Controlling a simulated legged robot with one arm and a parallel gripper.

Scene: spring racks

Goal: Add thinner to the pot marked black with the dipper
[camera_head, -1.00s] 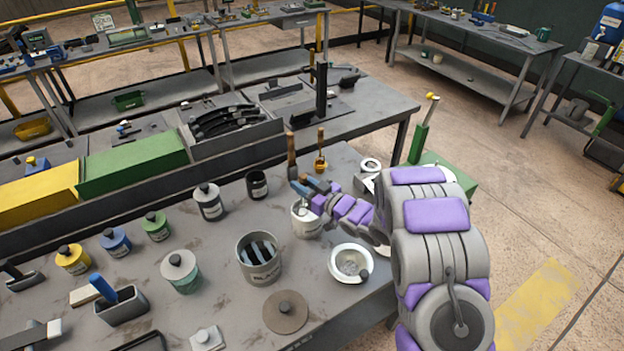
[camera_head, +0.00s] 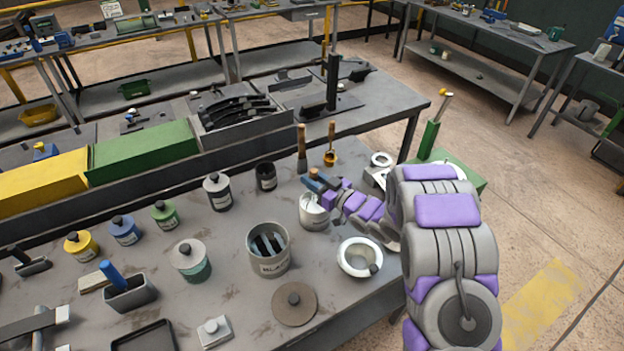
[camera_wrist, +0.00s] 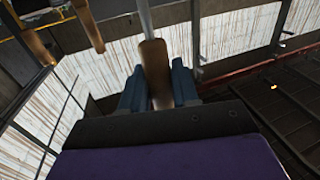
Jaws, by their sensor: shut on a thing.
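The large grey pot with black lettering (camera_head: 269,265) stands open on the bench, with dark strips showing inside. My gripper (camera_head: 318,184) is to its upper right, over the rim of a pale labelled can (camera_head: 314,217). In the wrist view my gripper (camera_wrist: 159,90) is shut on a brown wooden handle (camera_wrist: 155,62) with a thin metal rod, apparently the dipper. Its lower end is hidden in the head view; I cannot tell whether it is inside the can. A white bowl (camera_head: 345,258) stands to the right of the pot.
A round lid (camera_head: 308,309) lies in front of the pot. Two wooden-handled tools, one a brush-like tool (camera_head: 302,148), the other brass-ended (camera_head: 331,145), stand behind the gripper. A dark can (camera_head: 266,179) and several lidded cans stand to the left.

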